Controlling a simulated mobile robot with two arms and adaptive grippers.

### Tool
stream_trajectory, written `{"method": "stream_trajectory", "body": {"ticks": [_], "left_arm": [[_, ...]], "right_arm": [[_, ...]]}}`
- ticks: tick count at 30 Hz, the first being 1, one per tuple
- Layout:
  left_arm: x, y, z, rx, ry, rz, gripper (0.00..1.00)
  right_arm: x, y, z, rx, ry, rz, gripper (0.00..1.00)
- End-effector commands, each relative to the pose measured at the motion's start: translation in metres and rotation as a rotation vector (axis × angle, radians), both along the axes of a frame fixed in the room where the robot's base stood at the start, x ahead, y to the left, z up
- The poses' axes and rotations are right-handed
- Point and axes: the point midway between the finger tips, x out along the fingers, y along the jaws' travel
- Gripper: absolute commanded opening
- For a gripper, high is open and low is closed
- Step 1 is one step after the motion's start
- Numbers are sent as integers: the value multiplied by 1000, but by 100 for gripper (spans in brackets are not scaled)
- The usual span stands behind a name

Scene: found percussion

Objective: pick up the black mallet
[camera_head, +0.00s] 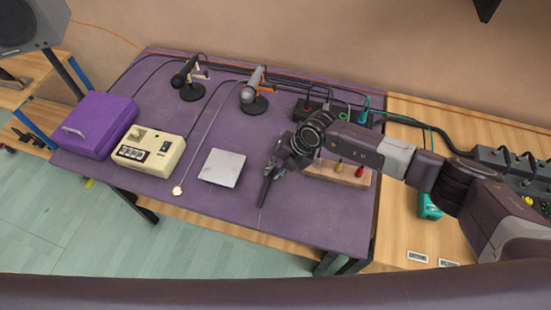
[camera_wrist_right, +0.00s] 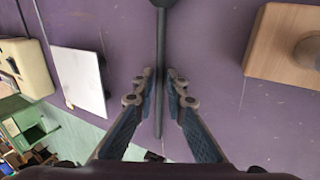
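The black mallet (camera_wrist_right: 159,52) lies on the purple table in the right wrist view. Its thin handle runs up the middle of the picture, and its head is cut off by the top edge. My right gripper (camera_wrist_right: 160,74) is over the handle, with one finger on each side and a narrow gap to each. In the head view my right gripper (camera_head: 266,188) points down at the table and covers most of the mallet, so I cannot make the mallet out clearly there. My left gripper is not in view.
A white square plate (camera_head: 222,168) lies left of the gripper. A wooden block (camera_head: 345,178) with coloured knobs stands to its right. Two microphones (camera_head: 184,75) (camera_head: 252,90), a cream box (camera_head: 150,152) and a purple case (camera_head: 98,124) stand farther left on the purple table (camera_head: 240,207).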

Motion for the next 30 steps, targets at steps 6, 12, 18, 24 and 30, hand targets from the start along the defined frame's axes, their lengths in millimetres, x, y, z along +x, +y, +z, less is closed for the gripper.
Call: {"method": "stream_trajectory", "body": {"ticks": [6, 12, 18, 24, 30], "left_arm": [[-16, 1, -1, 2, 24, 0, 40], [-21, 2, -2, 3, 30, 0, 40], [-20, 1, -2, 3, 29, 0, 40], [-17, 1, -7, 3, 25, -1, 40], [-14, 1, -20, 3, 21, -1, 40]], "right_arm": [[0, 0, 0, 0, 0, -1, 0], [0, 0, 0, 0, 0, -1, 0], [0, 0, 4, 1, 0, 0, 0], [1, 0, 25, 1, -2, 1, 0], [2, 0, 77, 2, -7, 2, 0]]}}
